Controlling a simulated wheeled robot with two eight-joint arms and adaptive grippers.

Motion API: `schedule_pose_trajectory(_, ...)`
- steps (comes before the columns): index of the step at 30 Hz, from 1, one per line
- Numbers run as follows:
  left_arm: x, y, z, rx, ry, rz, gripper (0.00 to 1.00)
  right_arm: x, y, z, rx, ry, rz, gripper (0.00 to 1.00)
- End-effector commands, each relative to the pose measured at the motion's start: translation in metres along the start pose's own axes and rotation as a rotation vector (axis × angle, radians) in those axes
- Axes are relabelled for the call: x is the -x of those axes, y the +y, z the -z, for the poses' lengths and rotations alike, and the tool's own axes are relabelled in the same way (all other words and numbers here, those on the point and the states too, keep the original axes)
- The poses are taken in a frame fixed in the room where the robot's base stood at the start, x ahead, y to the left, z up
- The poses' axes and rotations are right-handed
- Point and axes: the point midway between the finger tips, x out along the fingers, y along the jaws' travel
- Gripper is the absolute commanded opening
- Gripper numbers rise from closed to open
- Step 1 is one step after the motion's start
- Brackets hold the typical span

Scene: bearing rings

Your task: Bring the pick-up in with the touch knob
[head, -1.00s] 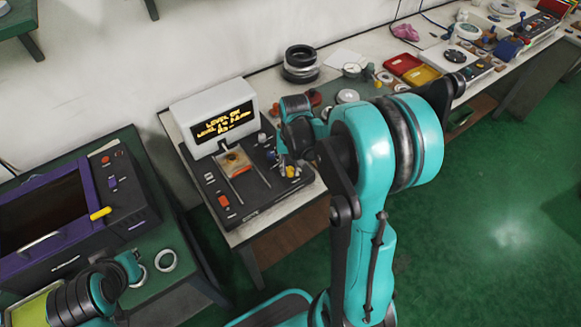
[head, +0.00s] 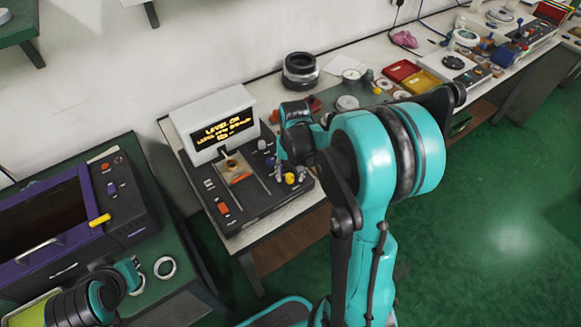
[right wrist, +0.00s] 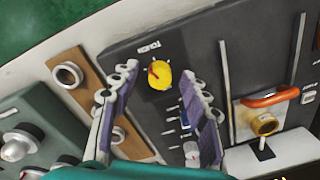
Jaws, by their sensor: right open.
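The touch knob is yellow with a red pointer (right wrist: 160,76), on a dark sloping panel; in the head view it (head: 290,178) sits near the panel's right edge. My right gripper (right wrist: 160,88) is open, its purple-padded fingers on either side of the knob in the picture, with nothing held. In the head view it (head: 284,172) is just above the knob; whether it touches cannot be told. A dark pick-up tip (right wrist: 264,146) stands by a brass ring (right wrist: 263,124) on a light plate; a gap there cannot be judged.
The instrument's white display (head: 216,127) carries yellow text beginning "LEVEL". An orange-red handle (right wrist: 275,98) and small coloured controls are beside the plate. A brown strip with rings (right wrist: 85,85) lies beside the panel. A purple-framed machine (head: 70,215) stands at left.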

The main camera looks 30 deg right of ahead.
Motion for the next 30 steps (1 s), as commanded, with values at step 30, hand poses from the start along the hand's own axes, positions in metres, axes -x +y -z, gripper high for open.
schedule_pose_trajectory(30, 0.000, 0.000, 0.000, 0.000, 0.000, 0.000, 0.00, 0.116, 0.000, 0.000, 0.000, 0.000, 0.000, 0.46)
